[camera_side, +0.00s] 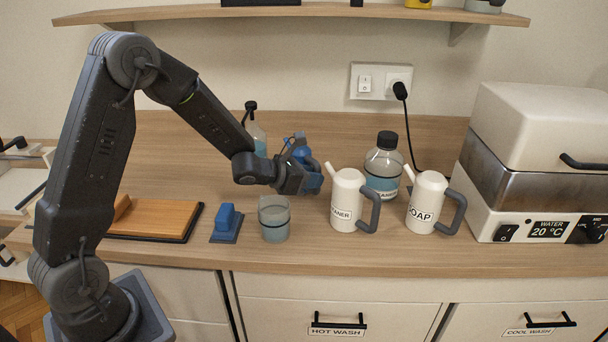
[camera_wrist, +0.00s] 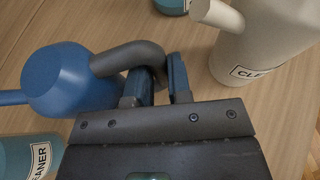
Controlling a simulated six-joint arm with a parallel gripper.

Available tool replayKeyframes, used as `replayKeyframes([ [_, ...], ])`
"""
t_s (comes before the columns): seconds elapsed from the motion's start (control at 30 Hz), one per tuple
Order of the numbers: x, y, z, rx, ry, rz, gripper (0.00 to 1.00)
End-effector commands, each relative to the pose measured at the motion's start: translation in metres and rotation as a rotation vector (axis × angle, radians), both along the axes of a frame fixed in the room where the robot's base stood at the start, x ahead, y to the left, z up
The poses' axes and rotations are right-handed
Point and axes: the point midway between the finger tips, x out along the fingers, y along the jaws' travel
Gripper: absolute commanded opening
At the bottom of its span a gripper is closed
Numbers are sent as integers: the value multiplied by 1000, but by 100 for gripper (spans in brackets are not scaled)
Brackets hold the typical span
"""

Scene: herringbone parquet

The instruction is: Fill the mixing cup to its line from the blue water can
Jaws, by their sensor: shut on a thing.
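The blue water can (camera_side: 298,151) is behind my gripper in the side view, mostly hidden by it. In the wrist view the blue can (camera_wrist: 68,82) shows its round body, a spout to the left and a dark grey handle (camera_wrist: 128,58). My gripper (camera_side: 315,182) is shut on that handle; its fingers (camera_wrist: 164,84) sit on either side of it. I cannot tell whether the can touches the counter. The clear mixing cup (camera_side: 274,220) stands upright at the front, left of my gripper, with a dark line near its top and bluish-grey contents whose level is unclear.
A white CLEANER can (camera_side: 345,200) is close right of my gripper, with a white SOAP can (camera_side: 426,203) farther right. A clear bottle (camera_side: 384,165) and a pump bottle (camera_side: 256,139) stand behind. A water bath (camera_side: 540,165) is at right.

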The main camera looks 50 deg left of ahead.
Motion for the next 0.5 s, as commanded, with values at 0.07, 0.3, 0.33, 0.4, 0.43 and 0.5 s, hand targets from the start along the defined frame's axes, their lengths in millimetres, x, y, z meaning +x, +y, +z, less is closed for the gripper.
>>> replayKeyframes([
  [0.07,1,0,7,3,-6,-2,0],
  [0.3,1,0,26,3,-7,-2,0],
  [0.33,1,0,28,2,-7,-2,0],
  [0.4,1,-1,33,2,-7,-4,0],
  [0.43,1,-1,36,2,-7,-2,0],
  [0.5,1,-1,41,2,-7,-3,0],
])
